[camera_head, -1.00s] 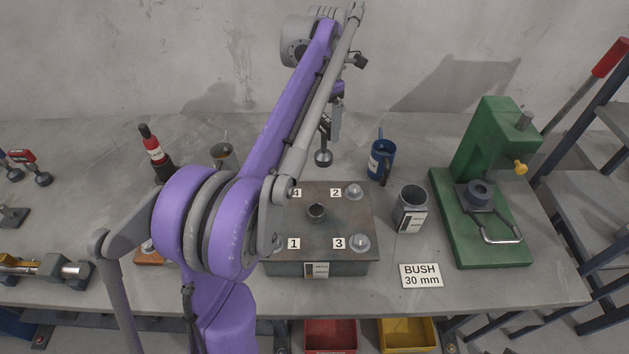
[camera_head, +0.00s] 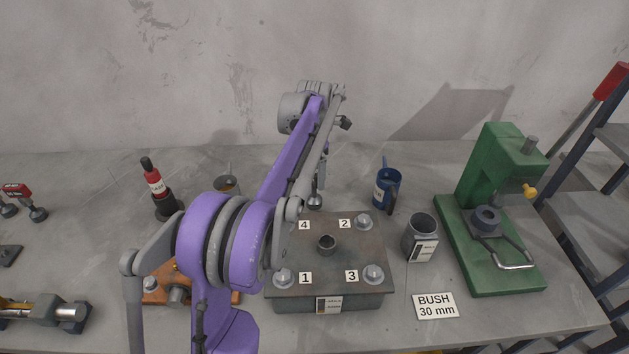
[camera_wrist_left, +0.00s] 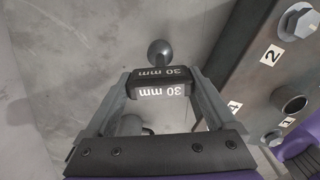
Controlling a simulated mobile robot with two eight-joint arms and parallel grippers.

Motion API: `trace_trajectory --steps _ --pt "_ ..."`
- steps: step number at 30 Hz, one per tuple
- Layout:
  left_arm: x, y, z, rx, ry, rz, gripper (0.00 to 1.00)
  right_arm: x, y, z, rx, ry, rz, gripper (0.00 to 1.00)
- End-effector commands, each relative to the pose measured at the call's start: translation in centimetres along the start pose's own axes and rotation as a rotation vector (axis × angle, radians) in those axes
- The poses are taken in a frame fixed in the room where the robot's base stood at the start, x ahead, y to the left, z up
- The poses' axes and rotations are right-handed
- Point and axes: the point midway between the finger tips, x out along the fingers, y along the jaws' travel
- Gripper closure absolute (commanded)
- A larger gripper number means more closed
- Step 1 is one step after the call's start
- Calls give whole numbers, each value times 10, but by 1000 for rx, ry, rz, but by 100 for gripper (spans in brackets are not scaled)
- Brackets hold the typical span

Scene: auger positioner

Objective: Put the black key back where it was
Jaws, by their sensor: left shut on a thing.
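My left gripper (camera_wrist_left: 163,78) is shut on the black key (camera_wrist_left: 165,74), which carries white "30 mm" lettering. The key's dark round end (camera_wrist_left: 158,51) points away from the gripper. In the head view that end (camera_head: 315,202) shows beside my forearm, near the back edge of the steel block (camera_head: 352,256). My purple arm hides most of the gripper and key there. The block has bolts by numbers 1, 2 and 3, and a bush (camera_head: 326,244) in its middle. The spot by number 4 is partly hidden. My right gripper is not in view.
A green press (camera_head: 495,205) is farther right. A "BUSH 30 mm" sign (camera_head: 435,306) lies in front. A red-and-black bottle-like tool (camera_head: 155,185) and another cup (camera_head: 226,185) stand left.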

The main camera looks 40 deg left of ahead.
Motion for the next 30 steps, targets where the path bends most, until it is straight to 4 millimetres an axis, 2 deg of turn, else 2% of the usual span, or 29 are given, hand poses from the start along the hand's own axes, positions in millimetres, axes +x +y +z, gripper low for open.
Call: trace_trajectory --steps 3,6,18,19,21,30 --pt "18 0 0 0 0 0 100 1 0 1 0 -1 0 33" --pt "26 0 0 0 0 0 100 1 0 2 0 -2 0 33" --pt "31 0 0 0 0 0 100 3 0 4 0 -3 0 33" --pt "32 0 0 0 0 0 8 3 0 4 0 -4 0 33" --pt "31 0 0 0 0 0 0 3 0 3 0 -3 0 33" --pt "25 0 0 -1 -1 1 0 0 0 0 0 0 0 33"
